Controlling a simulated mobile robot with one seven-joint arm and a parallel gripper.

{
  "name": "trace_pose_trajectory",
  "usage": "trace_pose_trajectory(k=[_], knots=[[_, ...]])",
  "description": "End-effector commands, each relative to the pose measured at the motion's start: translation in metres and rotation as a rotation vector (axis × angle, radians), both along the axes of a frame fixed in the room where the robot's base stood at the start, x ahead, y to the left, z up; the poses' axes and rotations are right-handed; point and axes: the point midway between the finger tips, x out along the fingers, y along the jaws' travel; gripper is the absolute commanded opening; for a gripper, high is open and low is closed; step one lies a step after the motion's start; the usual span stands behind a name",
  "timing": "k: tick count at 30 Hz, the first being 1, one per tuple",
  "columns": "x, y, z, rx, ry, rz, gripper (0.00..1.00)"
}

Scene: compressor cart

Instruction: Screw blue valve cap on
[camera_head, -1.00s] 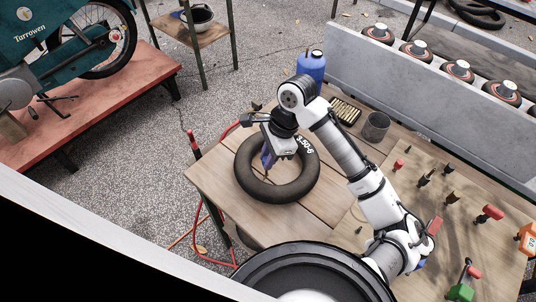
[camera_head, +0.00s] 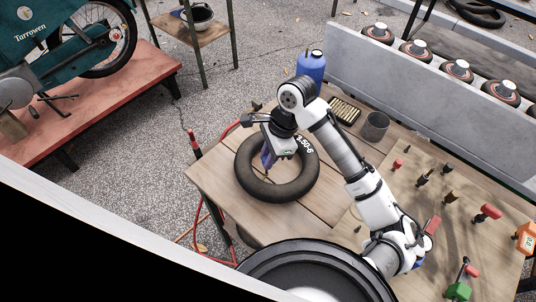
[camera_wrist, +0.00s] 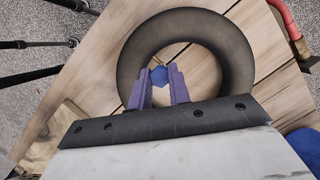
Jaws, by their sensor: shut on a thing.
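The black tyre tube (camera_head: 277,186), marked 3.50-6, lies flat on the wooden cart top. My gripper (camera_head: 268,158) points down over the tube's inner left side. In the wrist view my gripper (camera_wrist: 159,80) has its purple fingers shut on the small blue valve cap (camera_wrist: 159,75), which shows between the fingertips inside the ring of the tube (camera_wrist: 240,60). The valve stem is hidden beneath the cap and fingers, so I cannot tell whether the cap touches it. The cap does not show clearly in the head view.
A blue bottle (camera_head: 311,66), a tray of brass pieces (camera_head: 344,110) and a grey cup (camera_head: 375,127) stand behind my arm. Several tools stand at the right, with a green block (camera_head: 459,291). A red hose (camera_head: 205,246) hangs at the cart's left. The cart's front left is clear.

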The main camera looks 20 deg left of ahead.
Motion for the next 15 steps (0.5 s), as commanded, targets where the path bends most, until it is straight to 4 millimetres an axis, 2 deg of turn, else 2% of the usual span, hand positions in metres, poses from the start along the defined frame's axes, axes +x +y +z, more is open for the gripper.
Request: trace_pose_trajectory(k=[15], knots=[[0.000,0.000,-0.012,0.000,0.000,0.000,0.00]])
